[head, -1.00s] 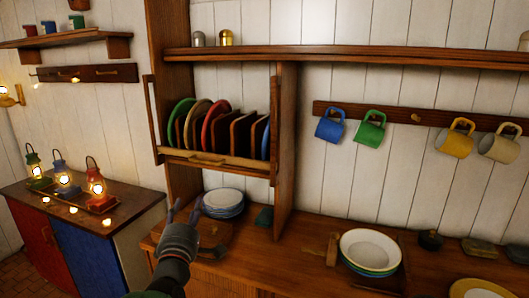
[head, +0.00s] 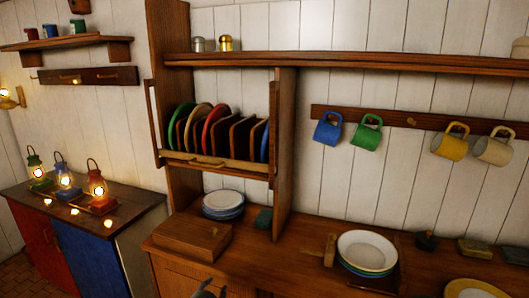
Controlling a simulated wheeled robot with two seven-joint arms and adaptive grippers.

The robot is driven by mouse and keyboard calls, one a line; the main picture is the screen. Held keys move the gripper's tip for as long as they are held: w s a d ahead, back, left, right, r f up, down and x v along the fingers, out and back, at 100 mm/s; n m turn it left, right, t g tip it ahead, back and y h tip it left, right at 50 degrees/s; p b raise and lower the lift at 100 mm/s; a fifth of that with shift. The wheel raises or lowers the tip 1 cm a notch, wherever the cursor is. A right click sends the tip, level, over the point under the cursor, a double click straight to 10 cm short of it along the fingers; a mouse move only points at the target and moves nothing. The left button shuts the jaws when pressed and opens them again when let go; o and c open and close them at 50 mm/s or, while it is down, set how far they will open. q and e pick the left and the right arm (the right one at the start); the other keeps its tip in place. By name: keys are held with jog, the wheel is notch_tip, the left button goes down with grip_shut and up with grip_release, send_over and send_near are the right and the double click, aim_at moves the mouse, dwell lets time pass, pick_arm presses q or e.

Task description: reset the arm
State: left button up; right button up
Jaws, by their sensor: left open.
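My left gripper (head: 208,288) shows only as dark fingertips at the bottom edge of the head view. It is open and holds nothing that I can see; the rest of it and its arm are out of the picture. It is just in front of the wooden counter, below a closed wooden box (head: 193,238). My right gripper is not in view.
A plate rack (head: 215,162) holds several coloured plates. Below it are stacked blue and white plates (head: 223,203). Bowls (head: 367,251) stand on the counter at right. Mugs hang from a peg rail (head: 400,122). Lit lanterns (head: 97,186) stand on the left cabinet.

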pick_arm(q)
jog(key=s+d+f+m+g+h+p, duration=0.1)
jog(key=s+f+m+g, duration=0.25)
jog(key=s+f, duration=0.55)
jog(key=s+d+f+m+g+p, duration=0.15)
jog(key=s+f+g, duration=0.3)
jog(key=f, duration=0.85)
jog(key=s+d+f+m+g, duration=0.1)
jog(key=s+f, duration=0.3)
jog(key=s, duration=0.4)
jog(key=s+d+f+m+g+h, duration=0.1)
jog(key=s+d+f+m+g, duration=0.1)
jog(key=s, duration=0.7)
notch_tip(320, 180, down, 3)
jog(key=shift+s+r+m+g+h, duration=0.1)
jog(key=shift+s+m+g+h, duration=0.2)
jog(key=shift+m+g, duration=0.55)
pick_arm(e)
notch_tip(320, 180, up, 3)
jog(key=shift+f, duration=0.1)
pick_arm(q)
jog(key=shift+w, duration=0.1)
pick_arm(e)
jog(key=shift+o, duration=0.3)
